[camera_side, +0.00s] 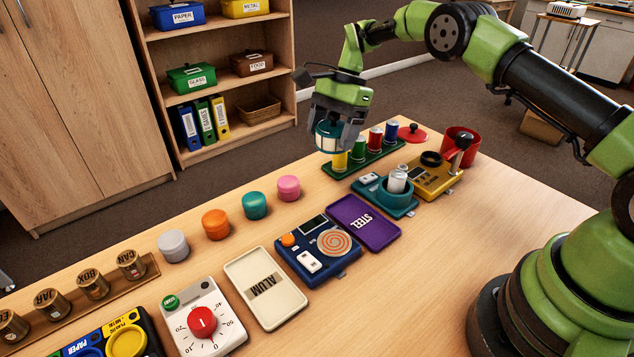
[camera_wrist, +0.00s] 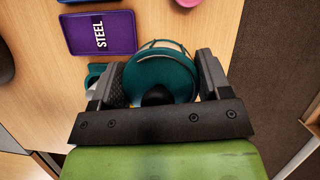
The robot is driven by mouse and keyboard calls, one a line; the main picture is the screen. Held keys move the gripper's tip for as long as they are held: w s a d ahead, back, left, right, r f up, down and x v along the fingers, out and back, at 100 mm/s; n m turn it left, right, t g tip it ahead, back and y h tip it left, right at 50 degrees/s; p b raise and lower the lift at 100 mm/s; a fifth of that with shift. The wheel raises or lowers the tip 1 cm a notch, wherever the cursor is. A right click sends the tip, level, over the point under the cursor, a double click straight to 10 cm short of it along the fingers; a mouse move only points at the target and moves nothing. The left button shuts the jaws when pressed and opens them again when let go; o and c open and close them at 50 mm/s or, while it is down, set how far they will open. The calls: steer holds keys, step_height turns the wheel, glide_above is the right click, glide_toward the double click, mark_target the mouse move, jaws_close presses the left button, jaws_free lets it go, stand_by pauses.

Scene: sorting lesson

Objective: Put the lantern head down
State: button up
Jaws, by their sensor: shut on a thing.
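The lantern head (camera_side: 329,137) is a teal, round piece with a glassy, pale middle. My gripper (camera_side: 338,118) is shut on it and holds it upright at the far side of the table. In the side view it overlaps the yellow cylinder (camera_side: 339,162) of the green rack; whether it touches is unclear. In the wrist view the lantern head (camera_wrist: 165,70) sits between both jaws of my gripper (camera_wrist: 160,82), with a dark knob facing the camera.
The green rack (camera_side: 343,174) holds several coloured cylinders. Bare table lies left of the rack, around the pink jar (camera_side: 288,188).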

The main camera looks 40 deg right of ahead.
mark_target(309, 184)
steer(key=w+f+m+t, duration=0.1)
steer(key=f+m, duration=0.1)
steer(key=f, duration=0.1)
steer(key=w+a+f+m, duration=0.1)
steer(key=f+m, duration=0.1)
steer(key=f, duration=0.1)
steer(key=w+f+m+t, duration=0.1)
steer(key=f+m, duration=0.2)
steer(key=f, duration=0.1)
steer(key=shift+a+t+h, duration=0.3)
steer(key=shift+f, duration=0.2)
steer(key=o, duration=0.9)
